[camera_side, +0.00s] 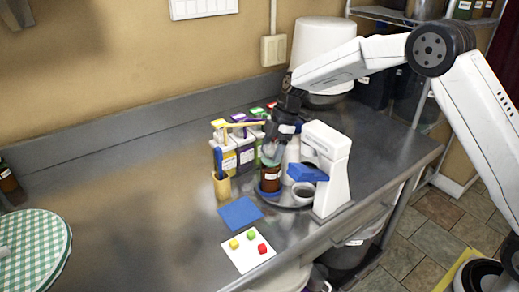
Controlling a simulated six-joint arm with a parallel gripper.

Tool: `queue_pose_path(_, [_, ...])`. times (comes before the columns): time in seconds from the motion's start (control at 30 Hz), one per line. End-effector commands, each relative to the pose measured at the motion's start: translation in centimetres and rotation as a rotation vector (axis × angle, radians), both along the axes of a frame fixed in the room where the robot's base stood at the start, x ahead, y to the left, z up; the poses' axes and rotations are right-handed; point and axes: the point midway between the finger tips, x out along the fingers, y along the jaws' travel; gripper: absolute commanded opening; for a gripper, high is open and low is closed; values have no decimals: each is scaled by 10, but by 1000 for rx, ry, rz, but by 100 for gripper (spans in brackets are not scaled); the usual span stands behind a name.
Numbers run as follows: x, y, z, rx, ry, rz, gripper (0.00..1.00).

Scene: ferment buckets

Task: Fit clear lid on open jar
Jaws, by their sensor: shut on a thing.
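A small jar (270,181) with reddish-brown contents stands upright toward the left side of a round grey tray. My gripper (271,155) points down directly over the jar's mouth, with its jaws shut on a pale, see-through piece that looks like the clear lid. The lid's outline is small and partly hidden by the jaws. I cannot tell whether it touches the jar's rim or sits just above it.
A white machine (333,165) with a blue part stands close on the right. Pump bottles (228,155) stand behind left, beside a wooden holder (222,187). A blue cloth (240,213) and a white card (248,262) with coloured cubes lie in front. The left counter is mostly clear.

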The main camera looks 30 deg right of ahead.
Motion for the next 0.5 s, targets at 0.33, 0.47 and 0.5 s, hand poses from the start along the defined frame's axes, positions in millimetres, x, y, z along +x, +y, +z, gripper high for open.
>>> queue_pose_path(0.33, [-3, -4, -8, -4, 15, -5, 93])
queue_pose_path(0.47, [-3, -4, -8, -4, 14, -5, 100])
queue_pose_path(0.5, [-3, -4, -8, -4, 14, -5, 100])
